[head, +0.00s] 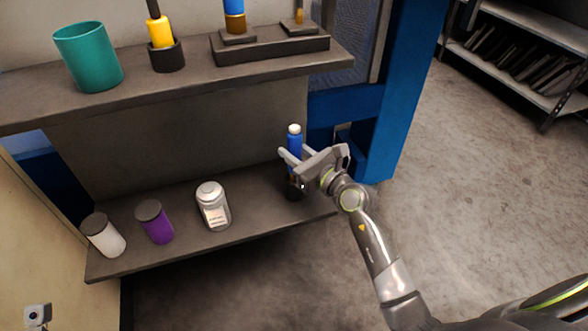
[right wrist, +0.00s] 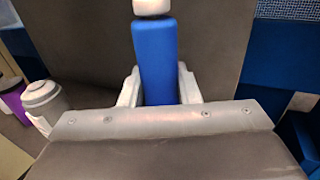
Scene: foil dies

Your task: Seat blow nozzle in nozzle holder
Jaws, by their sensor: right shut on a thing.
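The blow nozzle, as I take it, is the blue upright cylinder with a white top (head: 295,138) at the right end of the lower shelf. My right gripper (head: 293,155) is shut on its body, one finger on each side. In the right wrist view the blue nozzle (right wrist: 157,50) stands upright between the pale fingers (right wrist: 158,88). A small dark cup, apparently the nozzle holder (head: 294,190), is directly below the nozzle. The gripper partly hides the join, so I cannot tell how deep the nozzle sits in it. My left gripper is not in view.
On the lower shelf (head: 255,222) stand a white-grey bottle (head: 212,207), a purple jar (head: 155,224) and a white jar (head: 104,238). The upper shelf holds a teal cup (head: 88,57), a yellow-handled tool (head: 160,32) and a dark block (head: 270,48). A blue post (head: 398,100) is at right.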

